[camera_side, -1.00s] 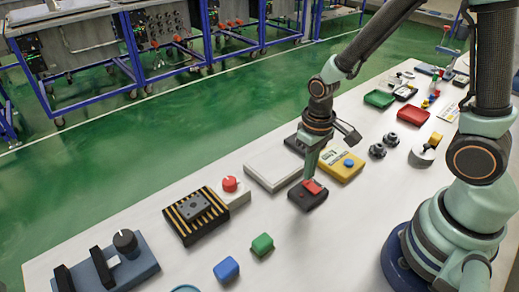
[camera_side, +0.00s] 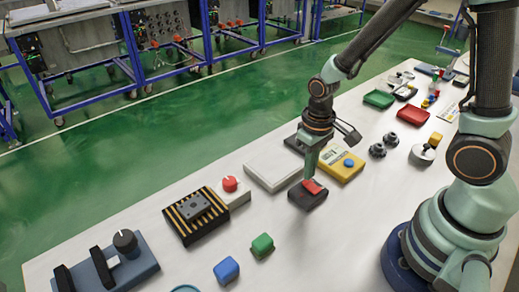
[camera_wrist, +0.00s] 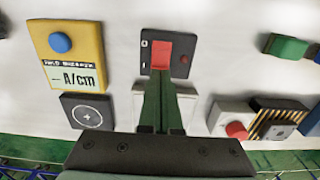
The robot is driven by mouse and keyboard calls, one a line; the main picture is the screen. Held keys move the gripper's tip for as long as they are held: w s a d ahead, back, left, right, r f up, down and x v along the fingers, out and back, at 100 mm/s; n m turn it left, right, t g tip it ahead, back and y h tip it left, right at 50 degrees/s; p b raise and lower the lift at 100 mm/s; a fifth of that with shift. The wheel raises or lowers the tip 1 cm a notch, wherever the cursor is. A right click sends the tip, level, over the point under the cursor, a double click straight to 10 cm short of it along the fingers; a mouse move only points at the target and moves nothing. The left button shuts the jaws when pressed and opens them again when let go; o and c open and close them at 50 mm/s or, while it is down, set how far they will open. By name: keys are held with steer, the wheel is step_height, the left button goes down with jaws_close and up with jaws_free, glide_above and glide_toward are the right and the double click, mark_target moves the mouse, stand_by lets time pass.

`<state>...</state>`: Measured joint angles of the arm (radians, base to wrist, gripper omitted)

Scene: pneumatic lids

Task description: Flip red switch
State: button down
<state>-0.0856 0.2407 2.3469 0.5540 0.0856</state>
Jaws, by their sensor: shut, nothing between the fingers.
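The red switch (camera_side: 312,187) is a red rocker set in a black box (camera_side: 307,200) on the white table. It also shows in the wrist view as a red rectangle (camera_wrist: 161,50) in the dark housing. My gripper (camera_side: 311,177) points down at the box with its fingertips at the rocker's edge; whether they touch it I cannot tell. In the wrist view the closed green fingers (camera_wrist: 158,75) reach the lower end of the red rocker and cover part of it. The fingers are together with nothing between them.
A yellow meter (camera_side: 342,165) with a blue button stands close on the right. A white plate (camera_side: 268,168) lies behind the switch box. A red knob box (camera_side: 231,188) and a black-and-yellow striped block (camera_side: 194,219) are to the left. Green (camera_side: 262,245) and blue (camera_side: 226,269) blocks lie in front.

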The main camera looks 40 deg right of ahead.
steer(key=shift+f, duration=0.95)
stand_by(0.8)
steer(key=shift+r, duration=3.55)
step_height(320, 180, up, 15)
steer(key=s+d+t, duration=0.1)
steer(key=d+t, duration=0.1)
steer(key=t, duration=0.3)
steer(key=shift+s+d+t, duration=0.3)
steer(key=shift+s, duration=0.1)
